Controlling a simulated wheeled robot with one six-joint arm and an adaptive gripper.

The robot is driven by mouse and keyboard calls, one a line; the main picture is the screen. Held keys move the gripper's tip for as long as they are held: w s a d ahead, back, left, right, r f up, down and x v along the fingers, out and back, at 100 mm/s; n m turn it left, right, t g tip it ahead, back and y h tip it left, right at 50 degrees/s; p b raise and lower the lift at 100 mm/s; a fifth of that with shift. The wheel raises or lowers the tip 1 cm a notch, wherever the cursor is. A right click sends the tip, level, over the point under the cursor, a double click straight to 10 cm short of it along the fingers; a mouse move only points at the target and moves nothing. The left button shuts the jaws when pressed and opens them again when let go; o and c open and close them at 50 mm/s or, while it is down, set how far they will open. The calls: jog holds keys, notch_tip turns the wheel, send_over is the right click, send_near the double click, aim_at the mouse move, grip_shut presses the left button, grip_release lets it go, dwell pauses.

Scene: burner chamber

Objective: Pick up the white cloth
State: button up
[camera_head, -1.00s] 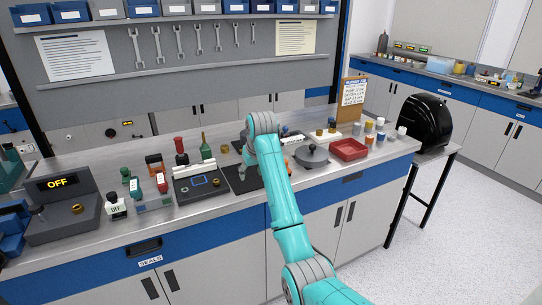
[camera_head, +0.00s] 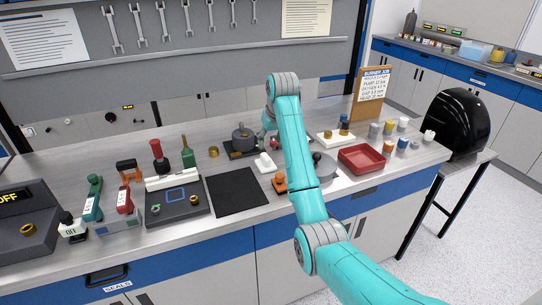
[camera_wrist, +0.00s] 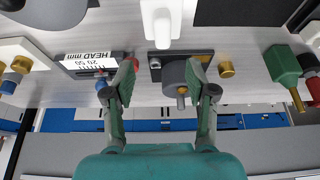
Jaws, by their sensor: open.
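I cannot tell for sure which white item is the cloth. A white rolled or folded strip (camera_head: 172,179) lies along the back of the dark control box in the head view. A small white piece with a raised part (camera_head: 265,163) lies right of the black mat; a white piece also shows at the top of the wrist view (camera_wrist: 161,20). My gripper (camera_wrist: 166,82) is open and empty. In the wrist view its fingers stand either side of a grey cylindrical fitting (camera_wrist: 176,74) on a dark base. In the head view my arm largely hides the gripper.
A black mat (camera_head: 237,192) lies bare mid-bench. A red tray (camera_head: 361,159) and several small cups stand at right. A clipboard (camera_head: 370,92) stands at the back.

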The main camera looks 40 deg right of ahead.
aim_at(266, 156)
jog(key=x, duration=0.5)
jog(key=shift+d+f, duration=0.15)
jog(key=shift+d, duration=0.1)
jog(key=shift+a+x, duration=0.2)
jog(key=shift+x, duration=1.15)
jog(key=shift+a+x, duration=0.25)
jog(key=shift+x, duration=1.1)
jog(key=shift+w, duration=0.1)
grip_shut()
